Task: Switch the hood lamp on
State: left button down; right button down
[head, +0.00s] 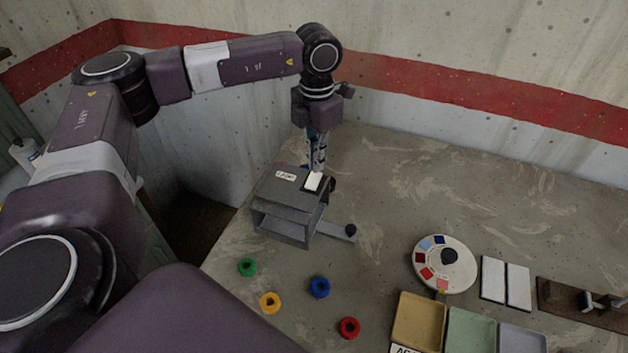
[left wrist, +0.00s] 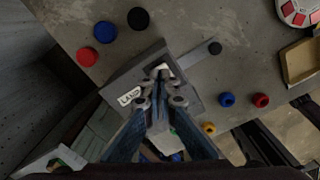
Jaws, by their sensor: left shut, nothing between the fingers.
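The hood (head: 285,222) is a grey, open-fronted box on the table, also in the left wrist view (left wrist: 186,97). Its top carries a white label (head: 286,175) that reads like LAMP in the left wrist view (left wrist: 130,96), and beside it a white switch (head: 313,182), partly covered by my fingers in the left wrist view (left wrist: 162,71). My left gripper (head: 317,167) points down over the switch, shut and empty; its fingertips (left wrist: 160,80) are at or just above it. I cannot tell whether they touch, or whether the lamp is lit. My right gripper is not in view.
Green (head: 247,267), yellow (head: 270,302), blue (head: 320,287) and red (head: 349,327) rings lie in front of the hood. A round dial (head: 444,264), white plates (head: 493,279) and coloured trays (head: 418,318) stand to the right. The wall is close behind.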

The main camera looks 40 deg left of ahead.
pick_arm(q)
jog(key=shift+f+b, duration=0.75)
jog(key=shift+f, duration=0.3)
jog(key=shift+r, duration=0.1)
dwell(0.3)
jog(key=shift+r+p, duration=2.2)
jog(key=shift+r, duration=1.3)
jog(key=shift+f, duration=0.1)
